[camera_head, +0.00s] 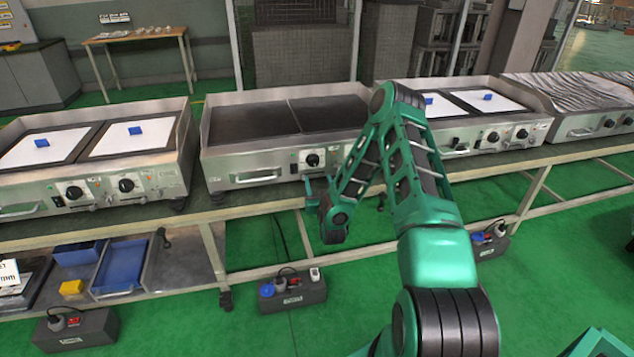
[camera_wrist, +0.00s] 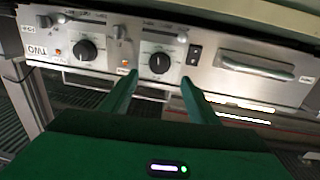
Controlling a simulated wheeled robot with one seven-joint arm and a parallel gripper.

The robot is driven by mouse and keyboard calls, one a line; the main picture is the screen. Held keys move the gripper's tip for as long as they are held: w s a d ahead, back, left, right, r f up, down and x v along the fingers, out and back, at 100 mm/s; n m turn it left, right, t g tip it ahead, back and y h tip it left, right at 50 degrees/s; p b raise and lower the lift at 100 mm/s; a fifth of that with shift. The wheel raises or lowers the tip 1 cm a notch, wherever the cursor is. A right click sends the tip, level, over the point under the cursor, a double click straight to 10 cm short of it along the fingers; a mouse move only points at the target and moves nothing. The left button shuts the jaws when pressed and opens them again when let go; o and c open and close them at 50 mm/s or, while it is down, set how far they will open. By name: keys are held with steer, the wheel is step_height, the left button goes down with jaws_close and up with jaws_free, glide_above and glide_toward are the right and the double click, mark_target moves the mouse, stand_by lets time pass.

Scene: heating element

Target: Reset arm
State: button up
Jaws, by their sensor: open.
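My green arm rises from the lower right and bends down in front of the middle griddle (camera_head: 262,120). My gripper (camera_head: 312,190) hangs in front of that griddle's front panel, just below its black knob (camera_head: 312,159). In the wrist view my gripper (camera_wrist: 158,88) is open, with its two green fingers apart and nothing between them. Beyond the fingertips the metal panel (camera_wrist: 215,60) shows two black knobs, one (camera_wrist: 160,62) in line with the gap. Whether a fingertip touches the panel I cannot tell. My arm hides the panel's right part in the head view.
Other griddles stand left (camera_head: 90,155) and right (camera_head: 470,115), with white sheets and blue blocks on top. The long bench (camera_head: 110,235) runs beneath them. Socket boxes (camera_head: 292,293) stand on the green floor. A blue tray (camera_head: 120,268) sits below at left.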

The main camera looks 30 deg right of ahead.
stand_by(0.4)
steer(key=s+d+r+n+g+y, duration=0.25)
steer(key=r+g, duration=0.25)
steer(key=r, duration=0.3)
steer(key=s+d+r+m+g, duration=0.2)
steer(key=s+r+g, duration=0.45)
steer(key=s, duration=0.75)
steer(key=s+a+r+m+g+y, duration=0.1)
steer(key=s+a+r, duration=0.2)
steer(key=s, duration=0.8)
steer(key=s+a+r+m+g+y, duration=0.1)
steer(key=s+a, duration=0.4)
steer(key=s, duration=0.6)
steer(key=s+a+r+m+g+y, duration=0.1)
steer(key=s+a+r+g+y, duration=0.1)
steer(key=s, duration=0.9)
step_height(320, 180, up, 4)
steer(key=shift+a+f+g, duration=0.15)
steer(key=shift+a+g, duration=0.6)
steer(key=shift+a, duration=0.25)
